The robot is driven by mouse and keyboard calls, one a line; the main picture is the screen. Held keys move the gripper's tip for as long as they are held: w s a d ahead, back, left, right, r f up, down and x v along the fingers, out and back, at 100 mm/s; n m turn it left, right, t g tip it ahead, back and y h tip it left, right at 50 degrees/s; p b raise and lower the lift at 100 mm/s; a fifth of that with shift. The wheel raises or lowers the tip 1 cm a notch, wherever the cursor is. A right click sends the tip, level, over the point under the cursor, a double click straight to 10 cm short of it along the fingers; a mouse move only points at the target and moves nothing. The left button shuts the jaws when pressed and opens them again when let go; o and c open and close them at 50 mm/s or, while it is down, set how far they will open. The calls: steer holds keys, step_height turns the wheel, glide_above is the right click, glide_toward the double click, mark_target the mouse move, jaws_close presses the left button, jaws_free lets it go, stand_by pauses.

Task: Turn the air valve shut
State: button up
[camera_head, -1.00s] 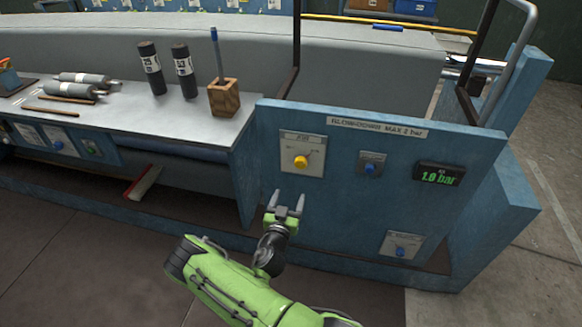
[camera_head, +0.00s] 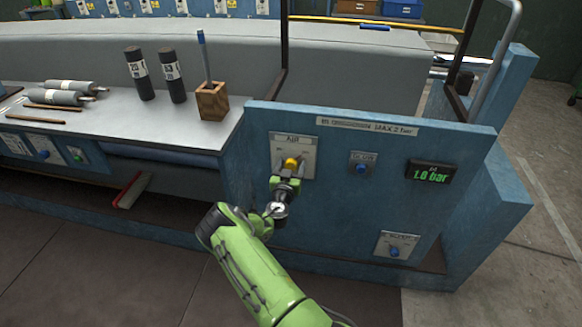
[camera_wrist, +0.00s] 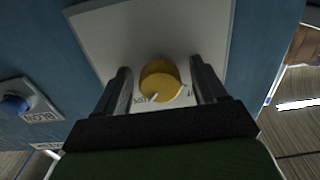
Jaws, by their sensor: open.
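The air valve is a yellow knob (camera_head: 291,163) on a pale plate labelled AIR (camera_head: 308,150), on the blue panel. In the wrist view the yellow knob (camera_wrist: 160,80) sits between the two fingers, with a gap on each side; its white pointer mark faces the lower left there. My gripper (camera_head: 288,178) is open at the knob, its fingers straddling it without visible contact. It also shows in the wrist view (camera_wrist: 161,88). The pressure display (camera_head: 431,173) reads 1.0 bar in green.
A blue button (camera_head: 362,168) is right of the valve, and another blue knob (camera_head: 394,251) is lower right. The bench (camera_head: 120,125) at left holds black cylinders (camera_head: 172,76), grey rollers (camera_head: 70,87) and a wooden block (camera_head: 212,102) with a blue stick.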

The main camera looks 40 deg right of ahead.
steer(key=shift+c, duration=0.5)
steer(key=c, duration=0.9)
steer(key=shift+n, duration=0.3)
steer(key=n+b, duration=0.1)
steer(key=n, duration=0.2)
steer(key=shift+s+f+n+b, duration=0.1)
steer(key=shift+f+n+b, duration=0.05)
steer(key=shift+n+b, duration=0.2)
steer(key=n, duration=0.4)
steer(key=shift+s+d+n+b, duration=0.1)
steer(key=shift+n+b, duration=0.15)
steer(key=shift+b, duration=0.1)
steer(key=n, duration=0.4)
steer(key=shift+n, duration=0.3)
steer(key=shift+s+d+r+n+p, duration=0.15)
steer(key=shift+n+p, duration=0.15)
steer(key=shift+n, duration=0.8)
steer(key=shift+w+a+r+n+p, duration=0.1)
steer(key=shift+n+p, duration=0.15)
steer(key=shift+n, duration=0.85)
